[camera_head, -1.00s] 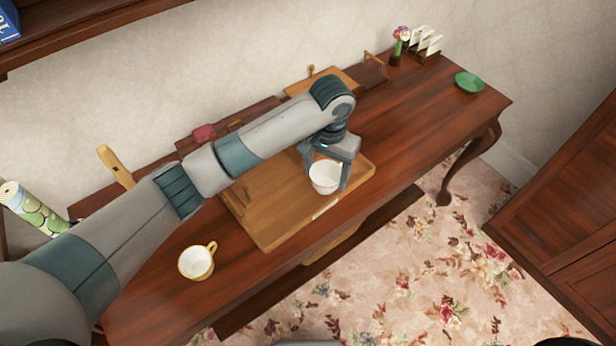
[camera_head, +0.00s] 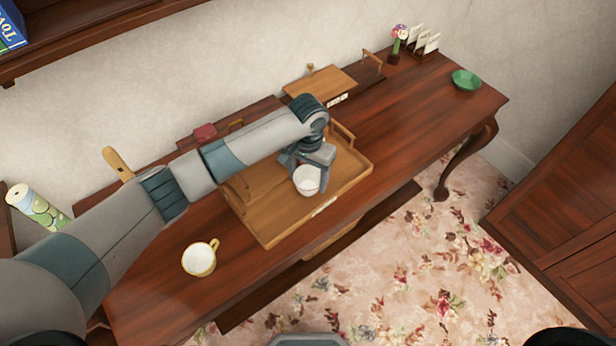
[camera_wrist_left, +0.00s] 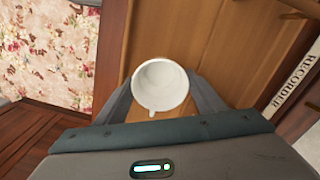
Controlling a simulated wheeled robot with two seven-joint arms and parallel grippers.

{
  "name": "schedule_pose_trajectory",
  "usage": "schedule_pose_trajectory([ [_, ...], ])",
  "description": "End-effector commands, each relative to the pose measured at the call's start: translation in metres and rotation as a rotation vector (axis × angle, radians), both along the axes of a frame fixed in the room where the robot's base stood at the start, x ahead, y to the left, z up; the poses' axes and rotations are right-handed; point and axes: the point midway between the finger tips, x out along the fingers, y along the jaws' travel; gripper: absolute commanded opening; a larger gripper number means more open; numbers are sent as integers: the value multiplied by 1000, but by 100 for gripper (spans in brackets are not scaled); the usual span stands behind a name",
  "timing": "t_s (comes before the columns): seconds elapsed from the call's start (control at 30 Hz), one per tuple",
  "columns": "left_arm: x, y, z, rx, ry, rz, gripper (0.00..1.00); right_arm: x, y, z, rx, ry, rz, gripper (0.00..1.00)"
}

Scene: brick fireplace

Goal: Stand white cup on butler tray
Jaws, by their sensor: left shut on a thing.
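The white cup (camera_head: 307,181) is upright between the fingers of my left gripper (camera_head: 306,172), over the middle of the wooden butler tray (camera_head: 270,228). In the left wrist view, the white cup (camera_wrist_left: 160,87) shows its open rim and empty inside, with a finger of the left gripper (camera_wrist_left: 160,95) on each side. My left gripper is shut on the cup. I cannot tell whether the cup's base touches the tray. The tray lies on the dark wooden table, and my left arm hides part of its back edge. My right gripper is not in view.
A yellow-handled cup (camera_head: 200,259) stands on the table left of the tray. Behind are a wooden box (camera_head: 320,84) and a small red item (camera_head: 205,132). A green bowl (camera_head: 466,80), a flower vase (camera_head: 397,50) and a letter rack (camera_head: 424,42) are at the far right end.

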Motion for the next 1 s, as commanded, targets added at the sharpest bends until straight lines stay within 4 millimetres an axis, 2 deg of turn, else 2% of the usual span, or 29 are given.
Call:
schedule_pose_trajectory([
  [0.17, 0, 0, -12, -1, 0, 0, 38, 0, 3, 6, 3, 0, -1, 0],
  [0.53, 0, 0, -16, -1, 0, 1, 38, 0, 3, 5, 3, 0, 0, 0],
  [0.57, 0, 0, -16, -1, 0, 0, 68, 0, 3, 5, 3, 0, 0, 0],
  [0.6, 0, 0, -16, -1, 0, 0, 78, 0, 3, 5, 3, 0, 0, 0],
  [0.63, 0, 0, -16, -1, 0, 0, 82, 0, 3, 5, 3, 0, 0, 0],
  [1.0, 0, -1, -12, -2, -1, -1, 82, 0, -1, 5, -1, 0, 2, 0],
])
